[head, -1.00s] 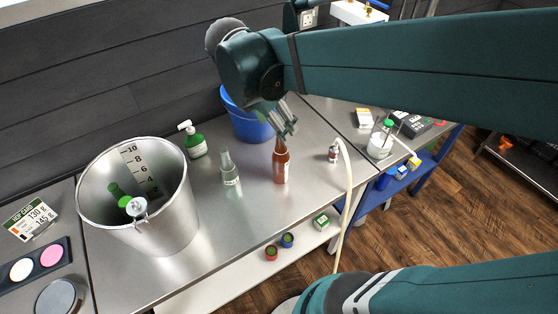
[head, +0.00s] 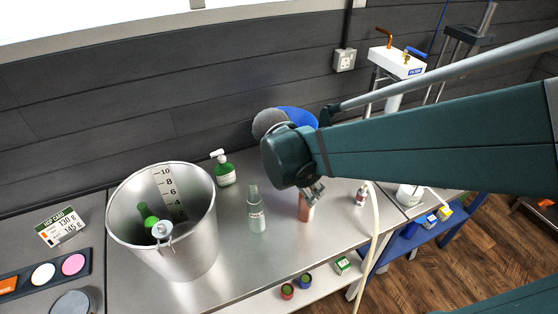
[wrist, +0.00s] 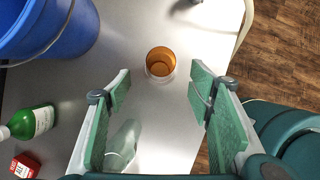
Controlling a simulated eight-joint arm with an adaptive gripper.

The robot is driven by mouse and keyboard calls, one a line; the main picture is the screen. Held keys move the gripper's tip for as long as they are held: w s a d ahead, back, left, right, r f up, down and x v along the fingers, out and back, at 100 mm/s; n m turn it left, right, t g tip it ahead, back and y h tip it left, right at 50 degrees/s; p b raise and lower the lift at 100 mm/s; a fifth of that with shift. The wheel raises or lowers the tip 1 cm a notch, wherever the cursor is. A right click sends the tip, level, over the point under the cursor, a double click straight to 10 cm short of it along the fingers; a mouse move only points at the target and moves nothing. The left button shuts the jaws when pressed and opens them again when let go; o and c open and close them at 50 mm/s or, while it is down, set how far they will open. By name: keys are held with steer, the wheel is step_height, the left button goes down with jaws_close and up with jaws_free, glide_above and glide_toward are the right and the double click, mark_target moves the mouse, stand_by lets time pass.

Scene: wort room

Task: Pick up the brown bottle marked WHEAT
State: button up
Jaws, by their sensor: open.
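The brown bottle (head: 304,212) stands on the steel bench in the head view. My gripper (head: 313,190) is at its upper part and hides its neck, and no marking can be read. In the wrist view an amber round shape, which looks like the brown bottle (wrist: 160,64) from above, lies just past the fingertips, centred between them. My gripper (wrist: 160,84) is open with nothing held. Whether the fingers touch the bottle cannot be told.
A clear bottle (head: 256,212) stands close on the left, partly behind a finger in the wrist view (wrist: 122,142). A green soap bottle (head: 225,174), a large steel pot (head: 190,255) and a blue bucket (wrist: 60,35) are nearby. A pale hose (head: 372,240) hangs at right.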

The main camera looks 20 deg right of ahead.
steer(key=shift+x, duration=1.25)
steer(key=b+x, duration=0.1)
steer(key=x, duration=0.4)
steer(key=shift+a+f, duration=0.1)
steer(key=c, duration=1.1)
